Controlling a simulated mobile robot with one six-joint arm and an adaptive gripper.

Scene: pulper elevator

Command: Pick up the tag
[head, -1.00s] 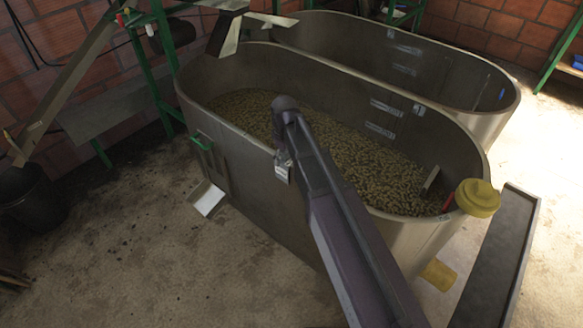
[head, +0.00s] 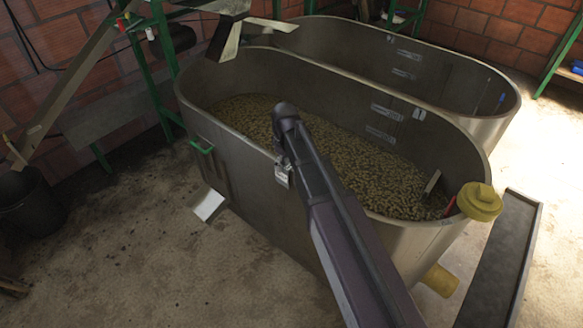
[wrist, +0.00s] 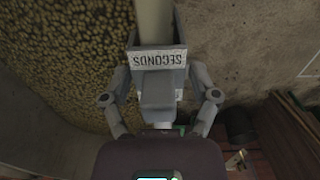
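The tag is a small pale card. In the wrist view the tag (wrist: 158,60) reads SECONDS upside down, with a grey block just below it. In the head view the tag (head: 282,178) is small, against the outside of the near tank's wall, just under the rim. My gripper (wrist: 156,38) has one finger at each side of the tag, its fingertips level with the card's edges. The card and the grey block hide the gap between the fingers. I cannot tell whether the fingers press on the tag. In the head view my arm covers most of the gripper.
The near metal tank (head: 245,205) holds brown beans, with a second tank (head: 455,65) behind it. A yellow cap (head: 480,200) sits at its right end, near a dark channel (head: 500,255). A black bucket (head: 30,205) stands left. The floor (head: 140,255) in front is mostly clear.

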